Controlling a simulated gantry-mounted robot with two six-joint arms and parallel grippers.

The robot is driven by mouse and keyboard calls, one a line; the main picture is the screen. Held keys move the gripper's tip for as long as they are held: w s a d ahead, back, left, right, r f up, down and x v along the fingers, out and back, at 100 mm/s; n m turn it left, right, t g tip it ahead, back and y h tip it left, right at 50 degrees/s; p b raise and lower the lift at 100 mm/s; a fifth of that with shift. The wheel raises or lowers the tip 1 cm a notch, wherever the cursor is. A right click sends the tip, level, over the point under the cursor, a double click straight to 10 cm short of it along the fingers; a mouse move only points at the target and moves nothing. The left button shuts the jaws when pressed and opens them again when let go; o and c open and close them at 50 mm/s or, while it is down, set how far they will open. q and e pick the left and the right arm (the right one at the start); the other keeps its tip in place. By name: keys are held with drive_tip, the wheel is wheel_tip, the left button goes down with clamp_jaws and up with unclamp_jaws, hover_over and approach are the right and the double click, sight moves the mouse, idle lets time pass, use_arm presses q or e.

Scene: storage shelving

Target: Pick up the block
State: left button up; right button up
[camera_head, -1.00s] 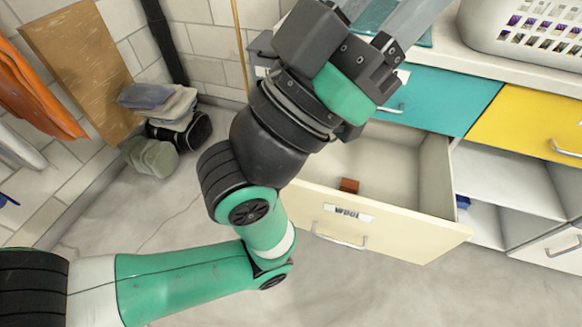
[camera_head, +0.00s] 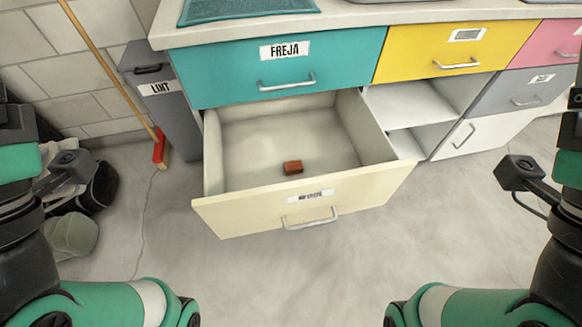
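The block (camera_head: 293,167) is small and reddish-brown. My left arm shows at the left edge and my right arm at the right edge, both well apart from the drawer. The fingertips of both grippers are out of the picture. Nothing touches the block.
A closed teal drawer (camera_head: 230,73) labelled FREJA sits above the open one, under the worktop. A yellow drawer (camera_head: 412,53) and open shelves are to the right. A grey bin (camera_head: 165,112), a broom (camera_head: 159,148) and a dark bag stand left. The floor in front is clear.

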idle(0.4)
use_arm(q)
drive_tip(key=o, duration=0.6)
